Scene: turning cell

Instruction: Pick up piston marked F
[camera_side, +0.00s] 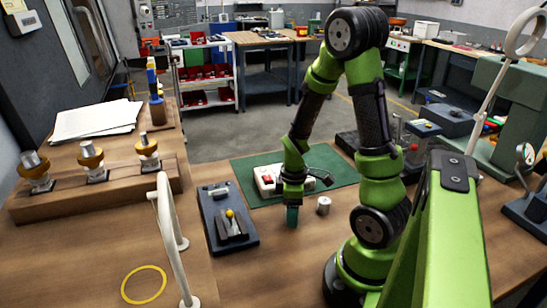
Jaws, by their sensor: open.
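A small grey metal cylinder (323,205), which looks like a piston, stands on the wooden table just in front of the green mat. Any letter on it is too small to read, so I cannot tell if it is the one marked F. My gripper (292,216) points down just left of the cylinder, apart from it in the picture, low over the table. It is open; its teal tip hides what is directly behind it. Several metal parts with brass-coloured rings (92,160) stand on a wooden rack at the left; I see no readable marks on them.
A white box with a red part (267,177) sits on the green mat (335,160) behind my gripper. A white curved handle (168,215) and a yellow ring (144,284) are at the front left.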

